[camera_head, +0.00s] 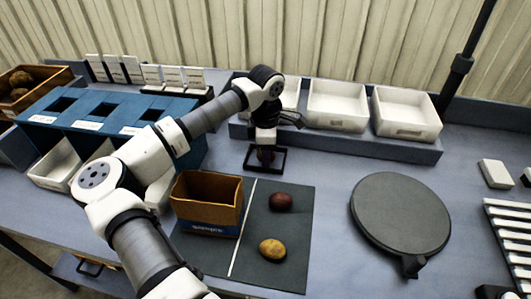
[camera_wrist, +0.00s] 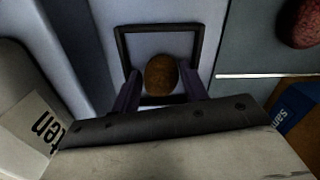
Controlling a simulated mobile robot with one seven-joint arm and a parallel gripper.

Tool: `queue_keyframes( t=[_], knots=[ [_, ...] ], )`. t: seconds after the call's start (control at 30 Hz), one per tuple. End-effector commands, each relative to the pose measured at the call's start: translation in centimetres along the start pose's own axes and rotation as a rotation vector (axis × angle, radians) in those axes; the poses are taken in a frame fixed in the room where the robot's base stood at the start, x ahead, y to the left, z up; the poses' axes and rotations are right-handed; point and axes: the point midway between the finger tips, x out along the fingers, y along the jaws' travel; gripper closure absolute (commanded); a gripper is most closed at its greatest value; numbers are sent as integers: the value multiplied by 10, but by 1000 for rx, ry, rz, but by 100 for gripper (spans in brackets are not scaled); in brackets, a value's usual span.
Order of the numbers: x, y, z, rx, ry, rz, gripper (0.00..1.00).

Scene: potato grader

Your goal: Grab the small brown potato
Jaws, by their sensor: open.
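The small brown potato (camera_wrist: 161,74) lies inside a black square frame (camera_wrist: 122,50) on the table. In the wrist view it sits between the two fingers of my gripper (camera_wrist: 161,88), which is open with one finger on each side. I cannot tell whether either finger touches it. In the head view my gripper (camera_head: 265,148) points down over the black frame (camera_head: 283,161), and the potato is mostly hidden there.
A reddish potato (camera_head: 281,201) and a yellow potato (camera_head: 272,249) lie on a dark mat (camera_head: 302,225). A brown box (camera_head: 207,187) stands beside them. White trays (camera_head: 337,122) are behind on a raised ledge. A round dark turntable (camera_head: 400,215) is at right.

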Motion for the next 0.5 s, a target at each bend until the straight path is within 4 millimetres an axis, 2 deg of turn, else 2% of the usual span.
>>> queue_keyframes(
  t=[0.13, 0.33, 0.5],
  knots=[
    [0, 0, 0, 0, 0, 0, 59],
    [0, 0, 0, 0, 0, 0, 84],
    [0, 0, 0, 0, 0, 1, 84]
  ],
)
